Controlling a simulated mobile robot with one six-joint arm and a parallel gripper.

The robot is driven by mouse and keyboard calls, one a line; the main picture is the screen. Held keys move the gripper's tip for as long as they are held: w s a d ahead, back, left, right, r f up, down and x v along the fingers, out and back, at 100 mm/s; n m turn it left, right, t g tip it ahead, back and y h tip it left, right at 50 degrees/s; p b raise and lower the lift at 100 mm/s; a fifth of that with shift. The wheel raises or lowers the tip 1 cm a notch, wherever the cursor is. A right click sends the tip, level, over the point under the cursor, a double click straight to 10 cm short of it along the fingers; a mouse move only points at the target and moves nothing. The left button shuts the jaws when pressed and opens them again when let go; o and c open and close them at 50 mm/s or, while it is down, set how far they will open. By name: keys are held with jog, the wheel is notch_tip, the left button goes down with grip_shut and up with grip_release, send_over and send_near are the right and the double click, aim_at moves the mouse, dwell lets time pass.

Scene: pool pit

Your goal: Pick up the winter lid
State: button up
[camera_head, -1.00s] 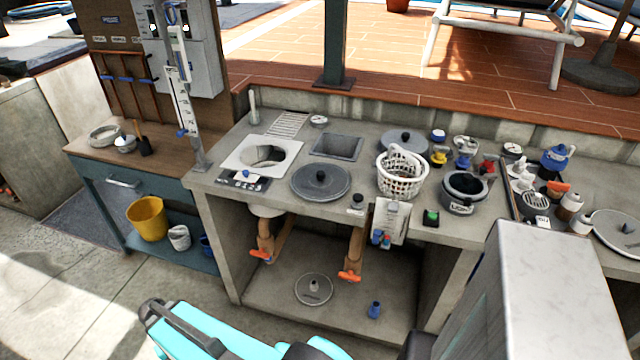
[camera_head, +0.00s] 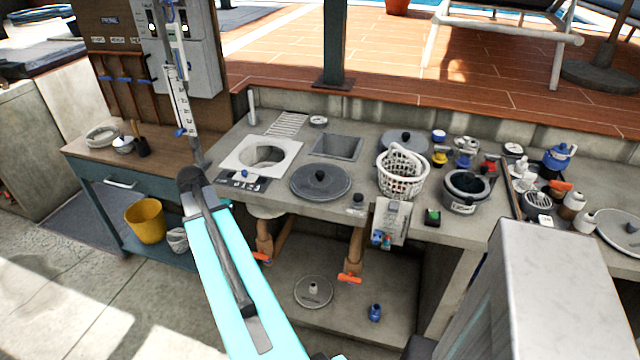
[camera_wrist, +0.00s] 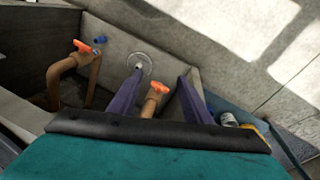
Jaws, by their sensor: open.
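Several round lids are in view, and I cannot tell which one is called the winter lid. A dark grey lid with a black knob (camera_head: 320,183) lies on the counter. A similar grey lid (camera_head: 404,139) lies farther back, partly behind the white basket. A pale grey lid with a small knob (camera_head: 314,292) lies on the floor of the bay under the counter; it also shows in the wrist view (camera_wrist: 146,62). My gripper (camera_wrist: 164,76) is open and empty in the wrist view, its purple fingers apart, with the pale lid beyond them. The head view does not show the fingers.
Brown pipes with orange valve handles (camera_head: 349,278) stand in the bay beside the pale lid. A blue fitting (camera_head: 375,312) is at its right. The counter (camera_head: 232,187) overhangs the bay. A yellow bucket (camera_head: 146,221) stands at the left.

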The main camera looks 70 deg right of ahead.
jog(key=s+d+r+m+h, duration=0.1)
jog(key=s+d+r+m, duration=0.1)
jog(key=s+d+r, duration=0.4)
jog(key=s+d+r+m+b, duration=0.1)
jog(key=s+d+r+m, duration=0.2)
jog(key=s+d+r, duration=0.4)
jog(key=s+d+r+m+h, duration=0.1)
jog(key=s+d+r+m, duration=0.2)
jog(key=r, duration=1)
jog(key=s+d, duration=0.3)
jog(key=shift+s+d+r+h+b, duration=0.3)
jog(key=shift+s+d+r+b, duration=0.05)
jog(key=shift+r, duration=0.05)
jog(key=shift+f, duration=0.1)
jog(key=p, duration=0.1)
send_over(320, 172)
jog(key=a, duration=0.3)
jog(key=shift+w+d+f, duration=0.1)
jog(key=shift+w+f, duration=0.1)
jog(key=shift+f, duration=1.75)
jog(key=shift+w+f, duration=0.15)
jog(key=shift+f, duration=1.8)
jog(key=shift+f, duration=0.15)
jog(key=shift+p+x, duration=0.85)
jog(key=shift+x, duration=1.65)
jog(key=shift+d, duration=0.1)
